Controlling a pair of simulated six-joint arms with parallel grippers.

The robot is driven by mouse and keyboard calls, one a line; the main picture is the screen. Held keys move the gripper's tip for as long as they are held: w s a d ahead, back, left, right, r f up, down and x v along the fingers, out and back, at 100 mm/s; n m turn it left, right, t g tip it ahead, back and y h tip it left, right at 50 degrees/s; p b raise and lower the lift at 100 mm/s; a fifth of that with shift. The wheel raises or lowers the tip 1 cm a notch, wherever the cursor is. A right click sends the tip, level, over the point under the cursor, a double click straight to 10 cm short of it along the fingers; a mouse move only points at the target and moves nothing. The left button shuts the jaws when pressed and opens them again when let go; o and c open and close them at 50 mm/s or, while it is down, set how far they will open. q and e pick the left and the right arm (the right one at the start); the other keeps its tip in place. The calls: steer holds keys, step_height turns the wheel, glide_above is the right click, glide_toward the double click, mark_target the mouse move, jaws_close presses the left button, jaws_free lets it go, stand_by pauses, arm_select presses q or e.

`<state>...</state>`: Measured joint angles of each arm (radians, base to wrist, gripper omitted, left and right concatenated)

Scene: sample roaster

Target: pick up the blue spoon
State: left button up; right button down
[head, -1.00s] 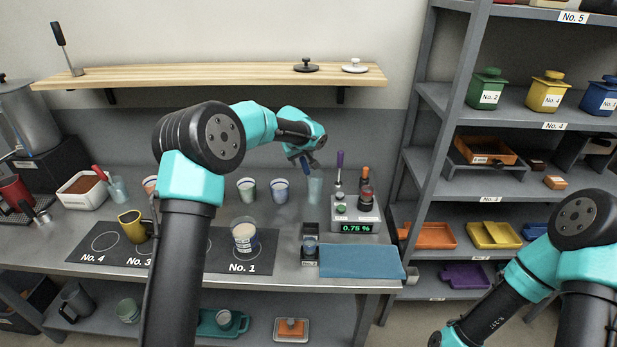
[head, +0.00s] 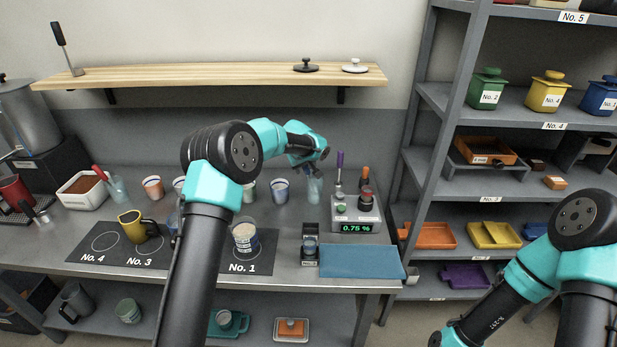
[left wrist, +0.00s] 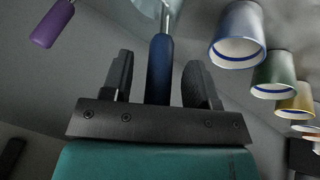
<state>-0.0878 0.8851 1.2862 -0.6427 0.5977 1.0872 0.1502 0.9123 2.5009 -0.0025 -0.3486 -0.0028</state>
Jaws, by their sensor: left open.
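The blue spoon (left wrist: 160,62) shows in the left wrist view as a dark blue handle between my fingers, with its far end in a clear glass (left wrist: 158,10). My left gripper (left wrist: 158,78) is open, one finger on each side of the handle, with visible gaps, so it does not look gripped. In the head view the left gripper (head: 311,168) is at the clear glass (head: 315,188) at the back of the bench, and it hides most of the spoon. My right gripper is out of view; only its arm shows at the lower right.
A purple-handled tool (head: 340,165) stands right of the glass by the scale (head: 356,212); its handle (left wrist: 52,24) also shows in the left wrist view. Several cups stand left, including a blue-rimmed one (head: 280,189). A blue mat (head: 362,262) lies clear in front.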

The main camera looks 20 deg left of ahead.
arm_select(q)
steer(key=shift+w+f, duration=0.1)
stand_by(0.4)
jaws_close()
stand_by(0.3)
